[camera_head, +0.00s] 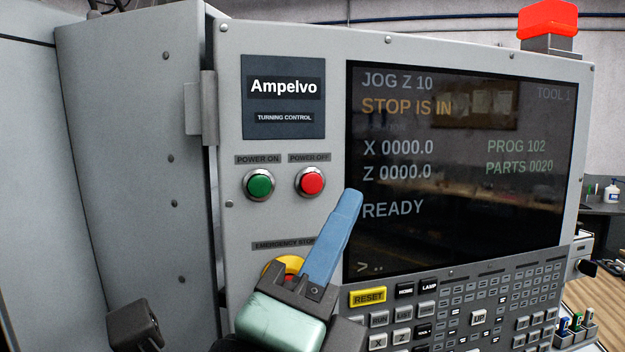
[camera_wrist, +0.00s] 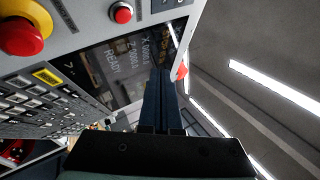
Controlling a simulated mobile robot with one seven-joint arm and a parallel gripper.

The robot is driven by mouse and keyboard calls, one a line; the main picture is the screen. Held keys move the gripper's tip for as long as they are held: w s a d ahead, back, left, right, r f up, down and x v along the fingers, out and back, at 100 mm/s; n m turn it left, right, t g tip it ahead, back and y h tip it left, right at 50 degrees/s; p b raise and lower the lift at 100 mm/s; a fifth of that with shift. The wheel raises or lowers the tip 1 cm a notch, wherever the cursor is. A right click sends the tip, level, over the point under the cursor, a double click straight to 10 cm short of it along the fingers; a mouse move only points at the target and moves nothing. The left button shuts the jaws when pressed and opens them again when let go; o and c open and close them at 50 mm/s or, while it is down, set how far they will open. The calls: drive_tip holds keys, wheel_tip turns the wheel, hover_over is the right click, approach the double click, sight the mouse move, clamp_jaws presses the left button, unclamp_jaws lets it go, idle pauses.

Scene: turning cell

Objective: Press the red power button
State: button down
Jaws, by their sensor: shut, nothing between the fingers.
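The red power button (camera_head: 310,181) sits on the control panel under a "POWER OFF" label, right of a green button (camera_head: 259,184) labelled "POWER ON". In the wrist view the red power button (camera_wrist: 122,13) shows at the top, with the emergency stop (camera_wrist: 24,34) at upper left. My gripper (camera_head: 352,194) is shut and empty, its blue fingers together. In the head view its tips show below and right of the red button, over the screen's left edge. In the wrist view the tips lie apart from the red button. The gripper partly hides the emergency stop in the head view.
The screen (camera_head: 470,150) reads "STOP IS IN" and "READY". A keypad with a yellow RESET key (camera_head: 367,297) lies below it. A red lamp (camera_head: 548,19) tops the cabinet. A bottle (camera_head: 612,193) and small tools stand at the right.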

sight(312, 197)
drive_tip(key=shift+w+a+b, duration=0.15)
drive_tip(key=shift+w+a, duration=0.25)
drive_tip(key=shift+w, duration=1)
drive_tip(key=shift+w+a+b, duration=0.1)
drive_tip(key=shift+w+a, duration=0.25)
drive_tip(key=shift+w, duration=1.1)
drive_tip(key=shift+w+a+b, duration=0.15)
drive_tip(key=shift+w+a, duration=0.25)
drive_tip(key=shift+w, duration=1)
drive_tip(key=shift+w+b, duration=0.15)
drive_tip(key=shift+b, duration=0.25)
drive_tip(key=shift+w+a+b, duration=0.2)
drive_tip(key=shift+w+b, duration=0.35)
drive_tip(key=shift+b, duration=0.1)
drive_tip(key=shift+s, duration=0.1)
drive_tip(key=shift+s+d+b, duration=0.15)
drive_tip(key=shift+s+b, duration=0.2)
drive_tip(key=shift+s, duration=0.3)
